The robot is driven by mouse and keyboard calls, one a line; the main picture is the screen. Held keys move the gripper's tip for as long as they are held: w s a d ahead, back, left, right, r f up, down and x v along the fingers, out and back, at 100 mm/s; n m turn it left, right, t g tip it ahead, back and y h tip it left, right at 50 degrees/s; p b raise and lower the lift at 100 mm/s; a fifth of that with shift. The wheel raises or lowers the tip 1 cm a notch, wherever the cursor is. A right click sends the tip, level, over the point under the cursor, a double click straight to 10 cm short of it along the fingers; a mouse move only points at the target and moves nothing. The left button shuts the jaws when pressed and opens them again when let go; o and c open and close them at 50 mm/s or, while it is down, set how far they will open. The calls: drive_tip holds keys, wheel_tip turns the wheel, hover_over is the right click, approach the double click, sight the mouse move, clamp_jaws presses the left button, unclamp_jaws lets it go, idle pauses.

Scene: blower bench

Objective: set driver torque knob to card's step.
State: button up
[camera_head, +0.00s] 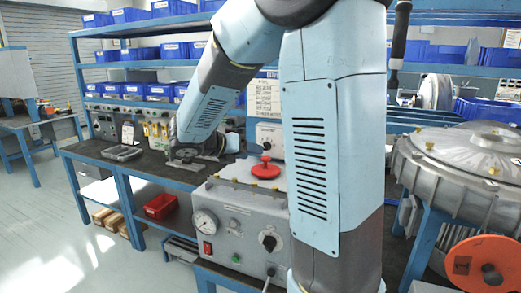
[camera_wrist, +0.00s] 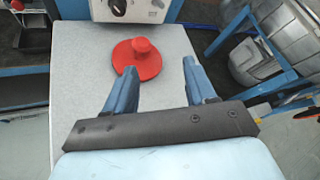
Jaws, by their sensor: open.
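In the wrist view my gripper (camera_wrist: 157,68) has its two blue fingers spread wide, with nothing between them. A red disc with a raised red hub (camera_wrist: 137,57) lies beyond the fingertips on a pale grey surface. At the top edge a pale panel with a black knob (camera_wrist: 118,5) is cut off by the frame. In the head view a pale box with a small dial (camera_head: 269,138) stands on the bench. A white card with printed lines (camera_head: 261,97) is above it, partly behind my arm; its text is too small to read. My fingers are not clear there.
A grey test box (camera_head: 235,208) with a gauge, a black knob and a red top piece stands in front. A large metal housing (camera_head: 470,165) and an orange disc (camera_head: 480,265) are at right. Blue bins line the shelves behind. A red bin (camera_head: 160,206) is below the bench.

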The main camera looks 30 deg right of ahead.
sight(265, 149)
drive_tip(key=w+a+f+n+t+h, duration=0.1)
drive_tip(key=w+n+t+h, duration=0.1)
drive_tip(key=w+n, duration=0.45)
drive_tip(key=shift+m, duration=0.25)
drive_tip(key=x, duration=1.3)
drive_tip(key=shift+w+f, duration=0.2)
drive_tip(key=shift+f, duration=0.25)
drive_tip(key=shift+a, duration=0.1)
drive_tip(key=c, duration=1)
drive_tip(key=shift+y, duration=0.3)
drive_tip(key=shift+m, duration=0.3)
drive_tip(key=m+t+y, duration=0.1)
drive_tip(key=m, duration=0.1)
drive_tip(key=m+y, duration=0.1)
drive_tip(key=shift+s+r+m+t, duration=0.1)
drive_tip(key=shift+s+m+t, duration=0.1)
drive_tip(key=shift+m+t, duration=0.2)
drive_tip(key=shift+s+d+m+t+y, duration=0.1)
drive_tip(key=shift+m+t+y, duration=0.35)
drive_tip(key=shift+m, duration=0.35)
drive_tip(key=shift+s+d+m+t+y, duration=0.1)
drive_tip(key=shift+m+t+y, duration=0.3)
drive_tip(key=shift+m, duration=0.4)
